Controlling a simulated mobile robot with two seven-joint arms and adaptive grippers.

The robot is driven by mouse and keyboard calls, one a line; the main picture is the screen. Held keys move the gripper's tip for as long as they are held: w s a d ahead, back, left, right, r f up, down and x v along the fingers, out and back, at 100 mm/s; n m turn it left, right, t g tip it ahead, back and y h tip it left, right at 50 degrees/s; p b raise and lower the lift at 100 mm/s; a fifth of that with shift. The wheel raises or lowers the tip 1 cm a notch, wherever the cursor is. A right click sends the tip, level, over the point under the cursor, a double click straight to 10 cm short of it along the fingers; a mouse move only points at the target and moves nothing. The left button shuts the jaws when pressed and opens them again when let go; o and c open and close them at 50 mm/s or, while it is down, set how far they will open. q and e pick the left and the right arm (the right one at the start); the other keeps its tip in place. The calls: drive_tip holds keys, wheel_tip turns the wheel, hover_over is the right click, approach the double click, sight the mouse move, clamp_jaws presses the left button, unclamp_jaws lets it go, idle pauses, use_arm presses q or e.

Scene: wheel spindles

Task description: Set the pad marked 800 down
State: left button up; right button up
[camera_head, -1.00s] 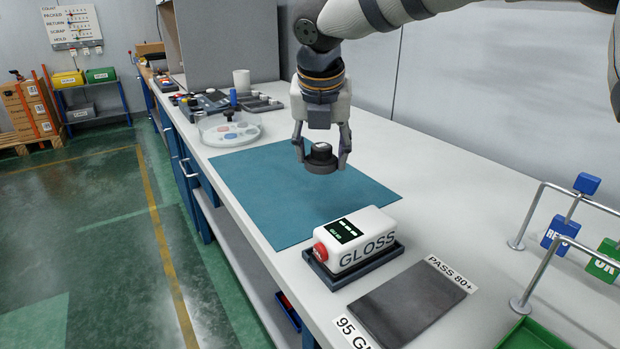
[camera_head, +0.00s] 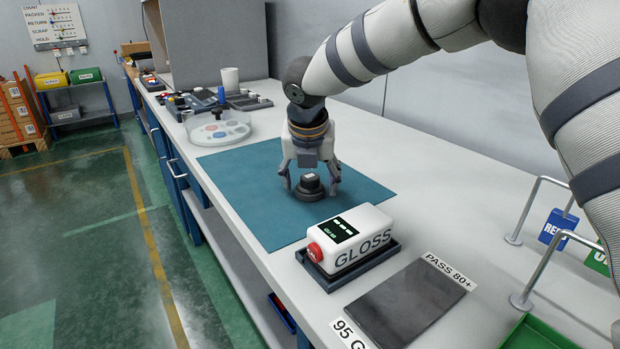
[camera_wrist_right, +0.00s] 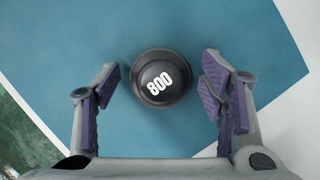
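The pad marked 800 (camera_wrist_right: 160,78) is a dark round disc with a knob on top. It also shows in the head view (camera_head: 309,189), where it rests on the teal mat (camera_head: 250,195). My right gripper (camera_head: 309,182) is right above and around the pad, pointing down. In the right wrist view its purple-padded fingers (camera_wrist_right: 163,90) stand apart on either side of the pad, with mat showing in the gaps, so it is open and not touching. My left gripper is not in view.
The GLOSS meter (camera_head: 350,240) sits in a dark tray in front of the mat. A dark grey plate (camera_head: 410,300) lies nearer, labelled PASS 80+. A clear round dish (camera_head: 218,128) stands behind the mat. Metal rails (camera_head: 545,240) stand at right. The mat around the pad is clear.

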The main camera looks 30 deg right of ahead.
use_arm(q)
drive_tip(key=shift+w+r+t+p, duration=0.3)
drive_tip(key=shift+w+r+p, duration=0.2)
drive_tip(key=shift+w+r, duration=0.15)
use_arm(e)
drive_tip(key=v, duration=1.2)
